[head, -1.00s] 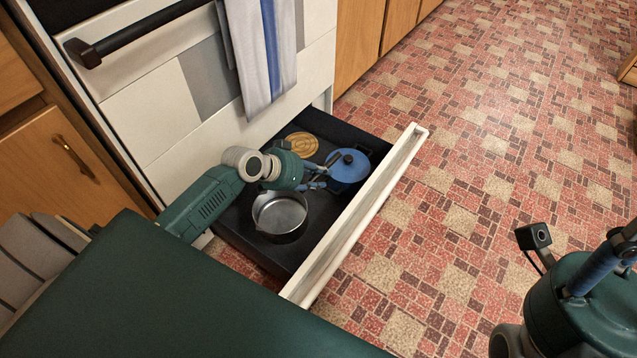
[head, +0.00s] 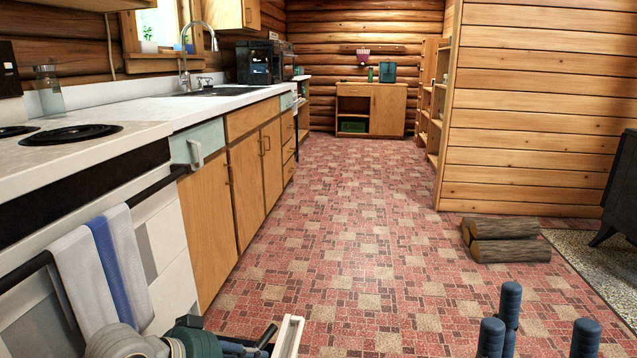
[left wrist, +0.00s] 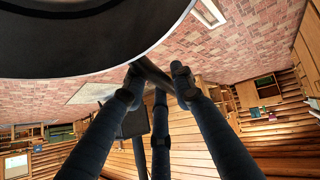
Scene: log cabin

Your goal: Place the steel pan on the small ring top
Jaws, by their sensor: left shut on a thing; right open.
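In the left wrist view my left gripper (left wrist: 155,82) is shut on a dark handle. The handle joins a large round pan (left wrist: 85,38), seen as a dark disc with a bright metal rim; it appears to be the steel pan. The pan is out of the head view, where only part of my left gripper (head: 240,344) shows at the bottom edge. My right gripper (head: 535,322) is open and empty at the bottom right. The stove top at the left has a dark ring (head: 71,134) and another, partly cut off (head: 16,131); I cannot tell which is smaller.
The open drawer's white front (head: 288,337) shows at the bottom. A striped towel (head: 103,265) hangs on the dark oven rail. A glass bottle (head: 48,92) stands behind the rings. Logs (head: 505,240) lie on the floor at the right. The middle floor is clear.

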